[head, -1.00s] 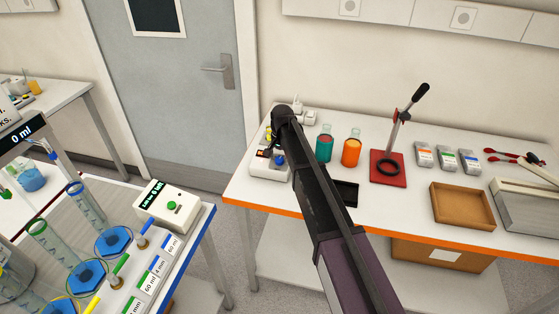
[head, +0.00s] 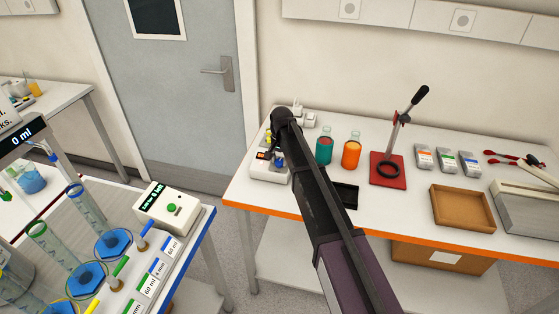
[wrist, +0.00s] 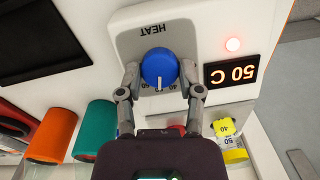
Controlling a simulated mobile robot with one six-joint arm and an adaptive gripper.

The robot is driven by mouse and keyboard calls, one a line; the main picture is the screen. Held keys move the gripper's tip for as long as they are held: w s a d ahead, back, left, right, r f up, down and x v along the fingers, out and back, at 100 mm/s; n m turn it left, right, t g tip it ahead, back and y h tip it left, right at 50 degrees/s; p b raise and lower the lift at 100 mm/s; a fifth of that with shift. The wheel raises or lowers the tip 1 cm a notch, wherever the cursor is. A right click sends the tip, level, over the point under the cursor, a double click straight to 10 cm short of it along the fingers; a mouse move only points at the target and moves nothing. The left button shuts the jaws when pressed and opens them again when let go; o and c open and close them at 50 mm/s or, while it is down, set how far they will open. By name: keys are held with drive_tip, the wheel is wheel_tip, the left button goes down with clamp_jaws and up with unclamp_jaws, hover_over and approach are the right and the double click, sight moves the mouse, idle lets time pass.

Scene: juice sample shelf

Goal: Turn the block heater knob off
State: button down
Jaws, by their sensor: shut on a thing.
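The block heater (head: 267,172) is a white unit at the left end of the orange-edged bench. In the wrist view its white panel (wrist: 205,28) bears the upside-down word HEAT, a blue knob (wrist: 159,67) with a white pointer line, and a display (wrist: 232,73) reading 50 C, with a lit red lamp (wrist: 233,44) beside it. In the head view my arm hides most of the gripper.
A teal bottle (head: 324,149) and an orange bottle (head: 351,153) stand right of the heater. A red-based press stand (head: 388,172) is further right. A yellow-capped vial (wrist: 228,130) and a black pad (wrist: 50,38) lie close to my gripper in the wrist view.

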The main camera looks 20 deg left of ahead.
drive_tip(key=n+h, duration=0.1)
drive_tip(key=n, duration=0.3)
drive_tip(key=shift+a+n, duration=0.1)
drive_tip(key=shift+n, duration=0.2)
drive_tip(key=n+h, duration=0.1)
drive_tip(key=n, duration=0.3)
drive_tip(key=shift+s+t, duration=0.1)
drive_tip(key=shift+t, duration=0.2)
drive_tip(key=n+t+h, duration=0.1)
drive_tip(key=n, duration=0.3)
drive_tip(key=shift+s+a+n+b, duration=0.1)
drive_tip(key=shift+n+b, duration=0.3)
drive_tip(key=shift+n+t, duration=0.4)
drive_tip(key=shift+n, duration=1.5)
drive_tip(key=shift+c, duration=1.3)
unclamp_jaws()
drive_tip(key=shift+f, duration=0.1)
